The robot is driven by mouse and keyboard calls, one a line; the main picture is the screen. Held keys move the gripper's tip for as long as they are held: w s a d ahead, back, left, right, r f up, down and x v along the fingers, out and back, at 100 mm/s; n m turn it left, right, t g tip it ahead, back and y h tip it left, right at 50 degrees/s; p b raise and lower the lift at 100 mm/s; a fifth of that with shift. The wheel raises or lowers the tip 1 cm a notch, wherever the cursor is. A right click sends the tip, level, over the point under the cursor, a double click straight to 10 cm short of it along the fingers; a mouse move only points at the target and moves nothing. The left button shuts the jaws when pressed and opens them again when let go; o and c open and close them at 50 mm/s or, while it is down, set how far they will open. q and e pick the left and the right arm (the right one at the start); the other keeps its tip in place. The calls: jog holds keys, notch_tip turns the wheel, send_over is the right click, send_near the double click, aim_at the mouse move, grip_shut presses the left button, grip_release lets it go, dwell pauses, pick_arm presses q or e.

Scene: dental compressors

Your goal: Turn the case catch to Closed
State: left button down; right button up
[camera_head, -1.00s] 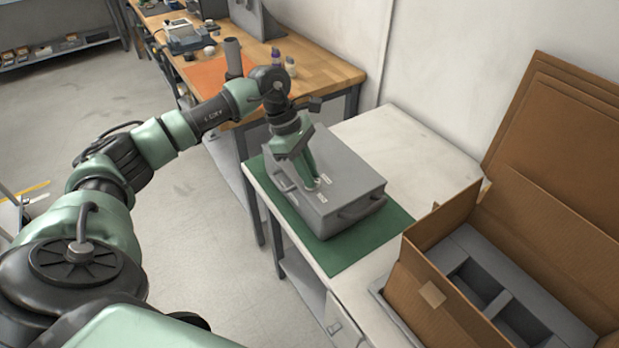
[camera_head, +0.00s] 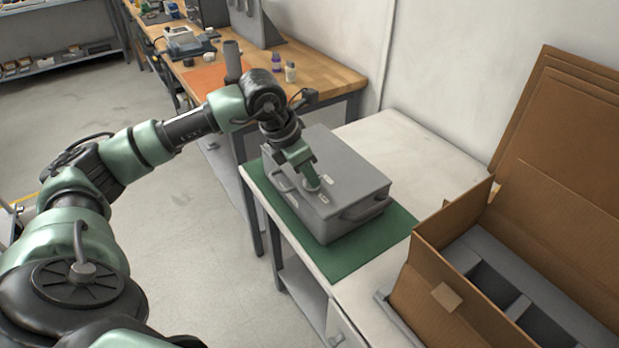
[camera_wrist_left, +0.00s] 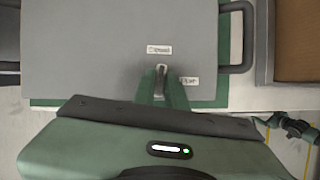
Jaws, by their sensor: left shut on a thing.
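A grey case (camera_head: 350,175) with handles lies flat on a green mat (camera_head: 345,262). My left gripper (camera_head: 312,187) points down onto the case's lid. The lettering is too blurred to read surely. Most of the catch is hidden between the fingers.
An open cardboard box (camera_head: 455,240) with grey inserts stands to the right of the mat. The white table (camera_head: 425,150) is bare behind the case. A wooden bench (camera_head: 325,72) with bottles and equipment stands at the back left, and a wall runs behind.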

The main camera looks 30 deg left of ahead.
pick_arm(q)
jog(key=shift+n+b, duration=0.35)
jog(key=shift+n, duration=0.35)
jog(key=shift+y, duration=0.3)
jog(key=c, duration=1.4)
grip_release()
jog(key=shift+c, duration=0.2)
jog(key=v, duration=0.8)
jog(key=shift+b, duration=0.4)
jog(key=shift+f, duration=0.1)
